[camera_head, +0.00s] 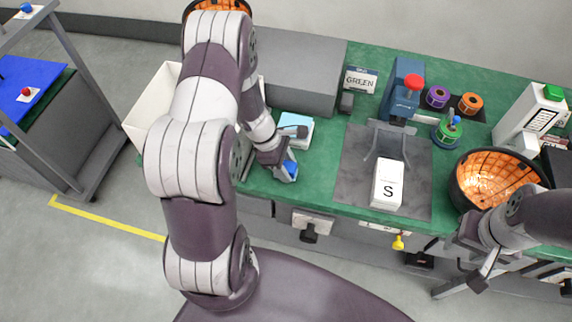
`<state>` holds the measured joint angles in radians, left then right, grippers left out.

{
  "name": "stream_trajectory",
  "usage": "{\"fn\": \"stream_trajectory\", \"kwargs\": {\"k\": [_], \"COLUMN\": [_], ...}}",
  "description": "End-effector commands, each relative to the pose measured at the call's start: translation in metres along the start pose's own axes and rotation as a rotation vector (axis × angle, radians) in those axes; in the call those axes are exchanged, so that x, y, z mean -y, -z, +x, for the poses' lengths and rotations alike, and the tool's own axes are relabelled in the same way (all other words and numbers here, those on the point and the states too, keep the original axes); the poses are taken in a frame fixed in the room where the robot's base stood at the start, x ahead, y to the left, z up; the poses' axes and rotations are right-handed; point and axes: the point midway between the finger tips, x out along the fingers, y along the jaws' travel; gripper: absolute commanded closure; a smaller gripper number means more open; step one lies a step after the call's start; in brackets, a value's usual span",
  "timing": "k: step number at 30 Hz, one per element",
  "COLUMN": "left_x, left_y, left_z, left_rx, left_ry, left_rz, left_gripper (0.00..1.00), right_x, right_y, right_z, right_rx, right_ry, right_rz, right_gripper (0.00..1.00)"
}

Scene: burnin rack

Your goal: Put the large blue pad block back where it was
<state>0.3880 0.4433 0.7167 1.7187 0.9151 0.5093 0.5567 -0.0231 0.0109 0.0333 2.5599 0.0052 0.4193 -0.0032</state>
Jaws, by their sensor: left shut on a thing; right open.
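My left gripper (287,158) reaches down over the front left of the green bench, shut on a blue block (291,168) that is partly hidden by the fingers. I cannot tell whether this block touches the bench. A light blue pad with white sides (296,126) lies on the bench just behind the gripper, partly covered by it. I cannot tell for certain which of the two is the large blue pad block. My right gripper (476,262) is open and empty, in front of the bench edge at the lower right.
A grey mat (356,170) holds a white box marked S (387,185). Right of it is an orange-lined bowl (490,178). A white bin (150,105) is left.

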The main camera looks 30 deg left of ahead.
Motion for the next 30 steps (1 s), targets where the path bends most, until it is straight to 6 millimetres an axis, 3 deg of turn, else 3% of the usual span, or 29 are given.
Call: {"fn": "stream_trajectory", "kwargs": {"k": [5, 6, 7, 8, 15, 19, 30], "left_x": [0.0, 0.0, 0.0, 0.0, 0.0, -0.002, -0.001], "left_y": [0.002, 0.001, 0.001, 0.001, 0.001, -0.001, -0.001], "left_z": [0.005, 0.003, 0.003, 0.003, 0.002, -0.01, -0.102], "left_rx": [0.0, 0.0, 0.0, 0.0, 0.0, 0.001, -0.001], "left_ry": [0.0, 0.0, 0.0, 0.0, 0.0, -0.004, -0.004], "left_rz": [0.0, 0.0, 0.0, 0.0, 0.0, 0.0, 0.001], "left_gripper": [0.78, 0.4, 0.31, 0.28, 0.28, 0.28, 0.28], "right_x": [0.0, 0.0, 0.0, 0.0, 0.0, 0.0, 0.0], "right_y": [-0.001, 0.0, 0.0, 0.0, 0.0, 0.0, 0.001], "right_z": [0.004, 0.003, 0.003, 0.003, 0.002, -0.002, -0.011], "right_rx": [0.0, 0.0, 0.0, 0.0, 0.0, 0.0, 0.0], "right_ry": [0.0, 0.0, 0.0, 0.0, 0.0, 0.0, 0.0], "right_rz": [0.0, 0.0, 0.0, 0.0, 0.0, 0.0, 0.0], "right_gripper": [0.57, 0.57, 0.57, 0.57, 0.57, 0.57, 0.57]}}
